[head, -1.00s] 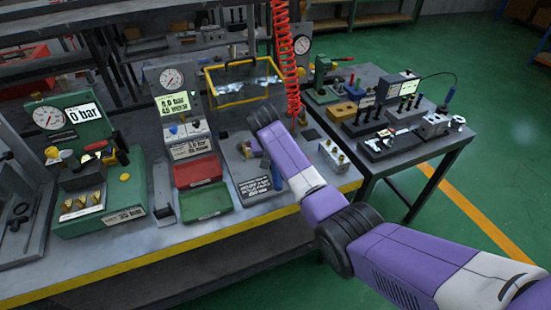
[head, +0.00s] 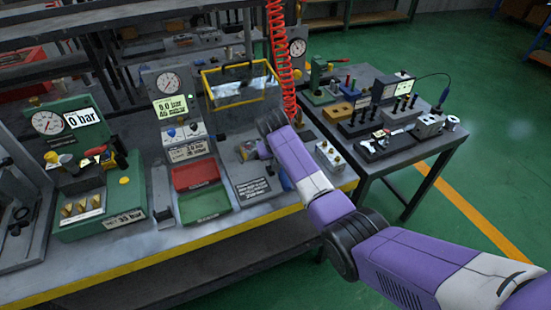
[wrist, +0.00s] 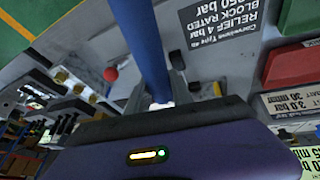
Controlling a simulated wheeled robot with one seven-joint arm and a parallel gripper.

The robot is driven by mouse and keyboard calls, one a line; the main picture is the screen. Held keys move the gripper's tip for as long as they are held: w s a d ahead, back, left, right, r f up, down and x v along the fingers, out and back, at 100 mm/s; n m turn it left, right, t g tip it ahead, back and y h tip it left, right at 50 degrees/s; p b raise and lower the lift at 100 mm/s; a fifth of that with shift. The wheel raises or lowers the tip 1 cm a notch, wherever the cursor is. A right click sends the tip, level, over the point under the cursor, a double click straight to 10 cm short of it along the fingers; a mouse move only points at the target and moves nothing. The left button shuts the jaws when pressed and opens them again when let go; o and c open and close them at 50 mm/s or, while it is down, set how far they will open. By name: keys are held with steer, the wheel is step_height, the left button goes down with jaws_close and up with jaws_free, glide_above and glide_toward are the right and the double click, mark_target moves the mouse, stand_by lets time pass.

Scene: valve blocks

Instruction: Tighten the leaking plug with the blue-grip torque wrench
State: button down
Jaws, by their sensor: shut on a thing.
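My gripper (wrist: 162,103) is shut on a blue bar-like grip (wrist: 140,45), which runs up out of the jaws in the wrist view. It appears to be the blue-grip torque wrench; its head is out of sight. In the head view my purple wrist hangs over the grey station in the middle of the bench and hides the jaws. A bit of blue (head: 284,178) shows below my arm. A green valve block (head: 100,205) with several brass plugs (head: 80,206) stands at the left under a 0 bar display. I cannot tell which plug leaks.
Red (head: 195,174) and green (head: 205,203) trays lie left of my wrist. A small block with brass fittings (head: 329,157) stands to its right. A red coiled hose (head: 281,65) and a yellow-rimmed basket (head: 240,85) are behind. A side table (head: 400,150) holds more blocks.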

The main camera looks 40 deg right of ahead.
steer(key=shift+r, duration=0.2)
steer(key=shift+w+r+p, duration=0.1)
steer(key=shift+r+p, duration=1.35)
steer(key=shift+r, duration=2.3)
